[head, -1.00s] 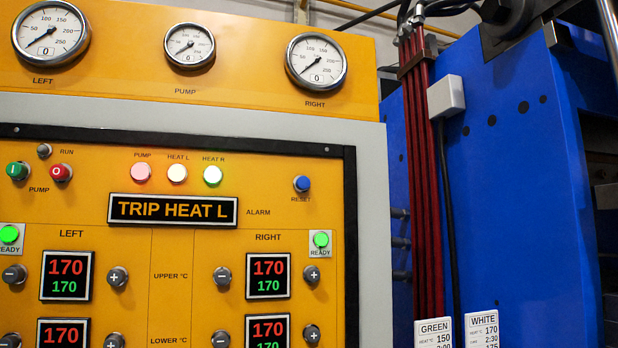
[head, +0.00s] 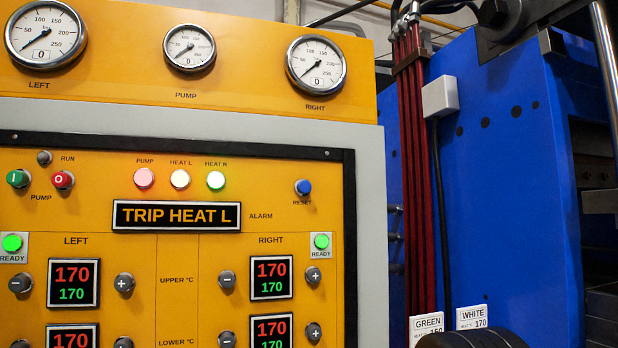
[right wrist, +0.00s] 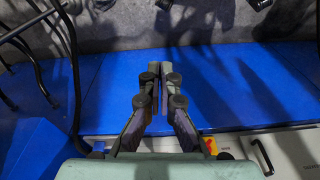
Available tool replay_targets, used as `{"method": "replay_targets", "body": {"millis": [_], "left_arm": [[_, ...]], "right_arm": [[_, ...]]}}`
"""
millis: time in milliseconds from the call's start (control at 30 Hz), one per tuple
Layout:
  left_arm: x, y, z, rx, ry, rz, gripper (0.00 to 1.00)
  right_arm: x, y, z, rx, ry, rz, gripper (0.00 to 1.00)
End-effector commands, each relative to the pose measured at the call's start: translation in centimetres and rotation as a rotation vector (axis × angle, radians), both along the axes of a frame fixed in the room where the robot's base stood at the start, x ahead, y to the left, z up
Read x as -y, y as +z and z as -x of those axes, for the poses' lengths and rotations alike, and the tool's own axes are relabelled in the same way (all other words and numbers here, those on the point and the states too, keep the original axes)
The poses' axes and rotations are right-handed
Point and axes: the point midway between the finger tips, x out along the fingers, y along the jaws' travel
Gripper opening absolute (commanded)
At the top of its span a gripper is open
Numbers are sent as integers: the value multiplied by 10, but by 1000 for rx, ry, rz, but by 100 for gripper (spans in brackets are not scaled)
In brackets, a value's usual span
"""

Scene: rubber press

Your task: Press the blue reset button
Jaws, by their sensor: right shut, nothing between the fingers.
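The blue reset button (head: 304,187) sits on the yellow control panel (head: 200,265), above the label RESET and right of the indicator lamps. The alarm display (head: 177,215) reads TRIP HEAT L. My right gripper (right wrist: 160,68) shows in the right wrist view with its fingers together and nothing between them. Beneath it lie a blue surface and a grey floor; I cannot make out the reset button there. A dark rounded part, probably of my right arm, shows at the bottom right of the head view, well apart from the button. My left gripper is not in view.
The green (head: 17,178) and red (head: 62,180) pump buttons are at the panel's left. Plus and minus knobs surround the temperature displays (head: 271,277). A blue press frame (head: 500,200) with dark red hoses (head: 413,180) stands right of the panel. The space before the panel looks clear.

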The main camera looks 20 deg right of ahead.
Motion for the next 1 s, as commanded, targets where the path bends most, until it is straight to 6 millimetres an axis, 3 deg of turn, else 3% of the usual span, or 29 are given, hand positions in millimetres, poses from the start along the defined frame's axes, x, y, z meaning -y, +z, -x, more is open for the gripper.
{"method": "replay_targets", "body": {"millis": [33, 500, 800, 1000], "left_arm": [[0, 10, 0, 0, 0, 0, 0], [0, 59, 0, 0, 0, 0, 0], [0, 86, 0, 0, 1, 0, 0], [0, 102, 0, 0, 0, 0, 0]], "right_arm": [[0, 17, -15, 35, -4, -4, 0], [-8, 155, -151, 437, 20, -68, 0], [-15, 260, -221, 726, 61, -115, 0], [-21, 337, -257, 920, 93, -148, 0]]}}
